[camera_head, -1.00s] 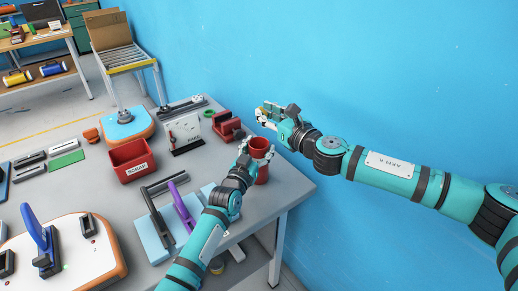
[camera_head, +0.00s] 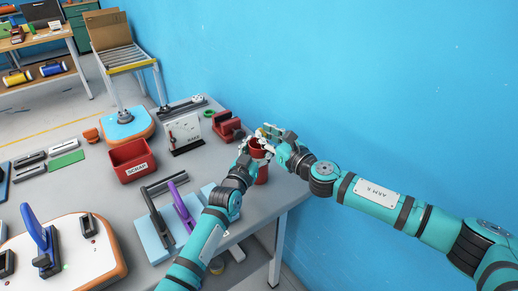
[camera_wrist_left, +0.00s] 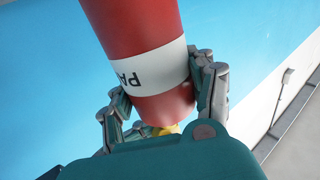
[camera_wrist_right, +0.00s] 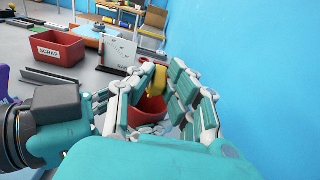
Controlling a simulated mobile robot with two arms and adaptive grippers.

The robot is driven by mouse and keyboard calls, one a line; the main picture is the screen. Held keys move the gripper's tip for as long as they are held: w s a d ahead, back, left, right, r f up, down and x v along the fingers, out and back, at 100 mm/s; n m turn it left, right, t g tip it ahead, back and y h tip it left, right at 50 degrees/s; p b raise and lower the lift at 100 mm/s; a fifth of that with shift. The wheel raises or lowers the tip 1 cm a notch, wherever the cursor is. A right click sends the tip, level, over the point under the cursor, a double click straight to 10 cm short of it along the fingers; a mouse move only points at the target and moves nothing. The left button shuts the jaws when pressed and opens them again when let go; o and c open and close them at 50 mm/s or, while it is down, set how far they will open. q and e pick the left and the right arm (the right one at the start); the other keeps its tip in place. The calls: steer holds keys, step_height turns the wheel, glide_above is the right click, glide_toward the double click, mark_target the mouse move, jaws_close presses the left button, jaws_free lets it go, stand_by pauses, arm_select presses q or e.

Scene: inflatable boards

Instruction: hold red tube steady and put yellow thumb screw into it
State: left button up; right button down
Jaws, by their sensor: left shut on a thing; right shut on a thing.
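In the left wrist view the red tube (camera_wrist_left: 150,70) with a white label sits between the fingers. My right gripper (camera_head: 268,138) is just above the tube's top end. In the right wrist view it is shut on the yellow thumb screw (camera_wrist_right: 158,75), partly hidden by the fingers. The tube's red rim (camera_wrist_right: 148,110) shows just beyond and below the screw. I cannot tell whether the screw touches the tube.
A red scrap bin (camera_head: 133,160), a white panel (camera_head: 184,131) and a red block holder (camera_head: 227,125) stand behind and left of the tube. Black and purple tools lie on a light blue board (camera_head: 157,233) in front. The blue wall (camera_head: 400,80) is close on the right.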

arm_select(q)
steer(key=shift+s+d+r, duration=0.1)
steer(key=shift+s+r, duration=0.05)
steer(key=shift+s, duration=0.05)
arm_select(e)
steer(key=shift+s+d+f, duration=0.1)
steer(key=shift+s+f, duration=0.05)
steer(key=shift+f, duration=1)
steer(key=shift+s+f, duration=0.1)
steer(key=shift+f, duration=1.05)
arm_select(q)
steer(key=shift+r, duration=0.15)
arm_select(e)
steer(key=c, duration=1.2)
jaws_free()
arm_select(q)
steer(key=shift+w+f, duration=0.15)
steer(key=shift+f, duration=0.1)
arm_select(e)
steer(key=v, duration=0.4)
steer(key=r+v, duration=0.1)
steer(key=v, duration=0.6)
steer(key=shift+s+r, duration=0.35)
